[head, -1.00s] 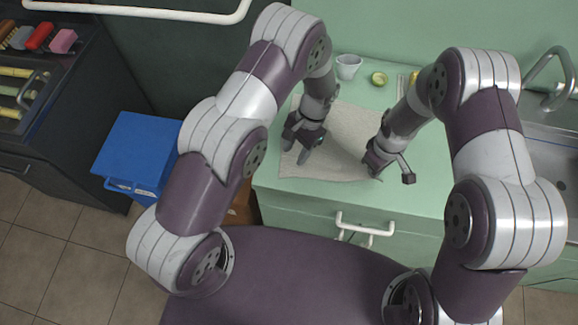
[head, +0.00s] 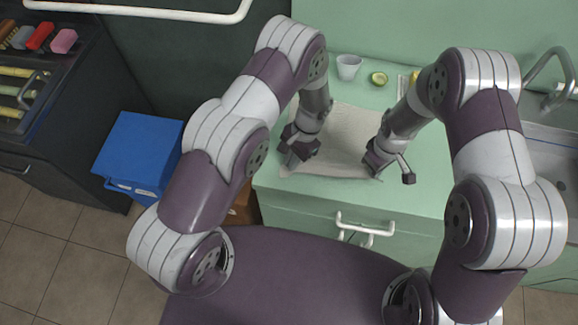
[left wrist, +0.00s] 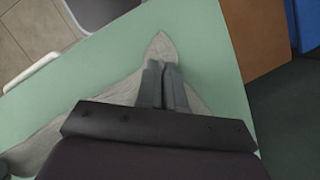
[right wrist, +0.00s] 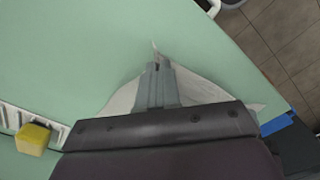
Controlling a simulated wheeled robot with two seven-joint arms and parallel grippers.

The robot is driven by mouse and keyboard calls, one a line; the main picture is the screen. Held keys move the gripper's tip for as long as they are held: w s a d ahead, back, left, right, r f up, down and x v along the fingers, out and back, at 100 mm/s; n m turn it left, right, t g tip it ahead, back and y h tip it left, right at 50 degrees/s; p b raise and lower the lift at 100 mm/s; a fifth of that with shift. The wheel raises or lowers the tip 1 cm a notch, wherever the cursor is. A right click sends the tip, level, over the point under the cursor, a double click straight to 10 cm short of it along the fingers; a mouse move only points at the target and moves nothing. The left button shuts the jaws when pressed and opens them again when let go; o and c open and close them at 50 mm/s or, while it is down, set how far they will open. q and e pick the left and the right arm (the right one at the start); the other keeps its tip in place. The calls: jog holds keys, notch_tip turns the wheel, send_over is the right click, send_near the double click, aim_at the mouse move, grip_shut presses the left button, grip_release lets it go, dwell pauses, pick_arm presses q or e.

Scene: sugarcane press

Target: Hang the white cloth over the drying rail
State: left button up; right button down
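The white cloth (head: 345,135) lies spread on the green counter, partly hidden by my arms. My left gripper (head: 292,164) is at its near left corner; in the left wrist view its fingers (left wrist: 162,66) are close together on the cloth (left wrist: 162,46), whose tip shows past them. My right gripper (head: 374,174) is at the near right corner; in the right wrist view its fingers (right wrist: 157,66) are shut on the cloth (right wrist: 120,100), with a small tip poking out. A white rail (head: 140,11), apparently the drying rail, is on the dark wall at upper left.
A white cup (head: 348,66) and a cut lime (head: 379,78) stand behind the cloth. A yellow block (right wrist: 33,138) is on the counter (head: 420,205). A sink (head: 555,150) is at right, a blue bin (head: 138,148) at left. A white drawer handle (head: 365,229) juts out in front.

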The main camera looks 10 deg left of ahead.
pick_arm(q)
grip_shut()
notch_tip(320, 180, up, 5)
